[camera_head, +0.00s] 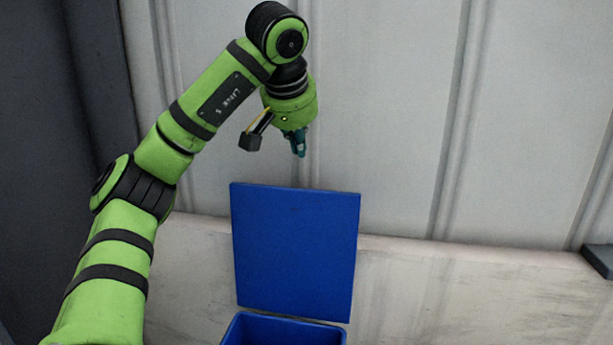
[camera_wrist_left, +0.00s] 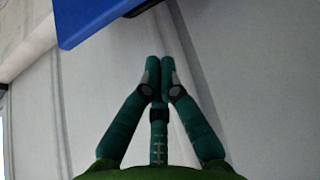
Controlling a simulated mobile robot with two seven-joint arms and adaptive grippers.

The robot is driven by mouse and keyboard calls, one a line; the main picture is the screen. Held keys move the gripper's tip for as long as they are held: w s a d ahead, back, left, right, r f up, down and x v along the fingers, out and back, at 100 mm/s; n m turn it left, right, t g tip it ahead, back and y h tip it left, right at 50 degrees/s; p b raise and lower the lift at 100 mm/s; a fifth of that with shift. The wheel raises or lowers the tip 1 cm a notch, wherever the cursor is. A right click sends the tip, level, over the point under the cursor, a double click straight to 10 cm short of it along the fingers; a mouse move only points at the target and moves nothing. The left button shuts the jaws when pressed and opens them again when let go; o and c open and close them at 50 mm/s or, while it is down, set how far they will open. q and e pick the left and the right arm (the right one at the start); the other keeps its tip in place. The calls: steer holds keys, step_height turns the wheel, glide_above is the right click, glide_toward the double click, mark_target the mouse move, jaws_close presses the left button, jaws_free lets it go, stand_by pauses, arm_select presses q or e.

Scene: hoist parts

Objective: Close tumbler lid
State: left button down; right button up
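The blue tumbler lid (camera_head: 295,250) stands open, nearly upright, in the head view. Below it is the blue tumbler (camera_head: 285,330), cut off by the bottom edge, with its open top showing. My left gripper (camera_head: 300,152) is above the lid's top edge, apart from it in the picture. In the left wrist view the left gripper's fingertips (camera_wrist_left: 160,62) are together with nothing seen between them. The blue lid (camera_wrist_left: 110,18) also shows in the wrist view, at the top, beyond the fingertips. My right gripper is not in view.
A pale ribbed wall (camera_head: 400,110) stands behind the lid. A light, stained surface (camera_head: 470,290) runs along its foot. A dark object (camera_head: 600,258) is at the right edge. A dark panel (camera_head: 60,100) is at the left. Space right of the lid is clear.

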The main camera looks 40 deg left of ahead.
mark_target(306, 170)
arm_select(q)
steer(key=x, duration=0.8)
steer(key=shift+w+f, duration=0.2)
steer(key=shift+w, duration=0.1)
steer(key=s, duration=0.1)
steer(key=s+d, duration=0.1)
steer(key=s, duration=0.1)
steer(key=shift+s+d+p, duration=0.2)
steer(key=shift+d+p, duration=0.15)
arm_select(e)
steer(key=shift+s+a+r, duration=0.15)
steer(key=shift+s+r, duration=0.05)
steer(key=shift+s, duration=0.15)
arm_select(q)
steer(key=shift+a, duration=0.1)
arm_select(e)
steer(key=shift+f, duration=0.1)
